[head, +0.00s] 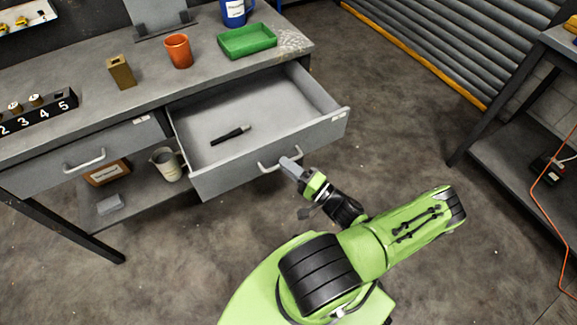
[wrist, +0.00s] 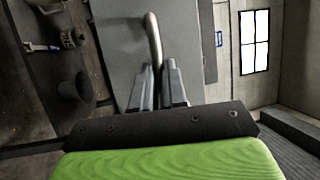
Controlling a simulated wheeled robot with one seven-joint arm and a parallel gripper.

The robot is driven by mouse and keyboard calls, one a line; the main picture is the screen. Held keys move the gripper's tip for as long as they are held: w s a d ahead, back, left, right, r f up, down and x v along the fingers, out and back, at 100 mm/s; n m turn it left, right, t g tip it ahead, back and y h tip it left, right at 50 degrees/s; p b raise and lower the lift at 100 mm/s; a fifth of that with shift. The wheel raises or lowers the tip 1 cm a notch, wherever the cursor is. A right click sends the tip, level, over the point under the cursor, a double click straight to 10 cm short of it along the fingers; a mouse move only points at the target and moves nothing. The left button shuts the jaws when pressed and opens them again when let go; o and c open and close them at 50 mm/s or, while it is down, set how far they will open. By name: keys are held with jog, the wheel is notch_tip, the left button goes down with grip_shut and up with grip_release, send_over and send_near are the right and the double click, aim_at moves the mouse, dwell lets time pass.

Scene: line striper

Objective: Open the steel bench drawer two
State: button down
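The steel bench (head: 75,128) stands on the left with two grey drawers. The right-hand drawer (head: 270,155) is pulled well out, and its inside shows. A dark marker-like object (head: 230,135) lies in it. The left drawer (head: 85,160) is shut. My gripper (head: 291,163) is at the bar handle (head: 268,165) of the open drawer, at its right end. In the wrist view, the handle (wrist: 153,40) runs down between the two fingers (wrist: 158,85), which are close together around it. I cannot read the drawer labels.
On the bench top are an orange cup (head: 178,51), a green tray (head: 247,40), a brass block (head: 121,72) and a numbered rack (head: 38,112). A jug (head: 166,163) and a box (head: 107,172) sit on the lower shelf. The floor to the right is clear up to another table (head: 520,150).

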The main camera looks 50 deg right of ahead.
jog(key=c, duration=1.2)
grip_release()
jog(key=shift+o, duration=0.2)
jog(key=v, duration=1.5)
jog(key=shift+s, duration=0.35)
jog(key=shift+f, duration=0.1)
jog(key=w+a+r+n+g+y+p, duration=0.2)
jog(key=w+a+r+n+g+p, duration=0.3)
jog(key=r+g, duration=0.5)
jog(key=w+a+r+n+g+y+p, duration=0.1)
jog(key=w+a+r+n+g+p, duration=0.1)
jog(key=w+a+r+n+g, duration=0.65)
jog(key=s+a+r+n+t+h+p, duration=0.1)
jog(key=s+a+r, duration=0.3)
jog(key=r, duration=0.7)
jog(key=s+a+r+n+t+h+p, duration=0.1)
jog(key=s+a+r+t+h+p, duration=0.2)
jog(key=r, duration=0.8)
jog(key=shift+s+a+h+p, duration=0.3)
jog(key=shift+s+a+h, duration=0.4)
jog(key=shift+a, duration=0.05)
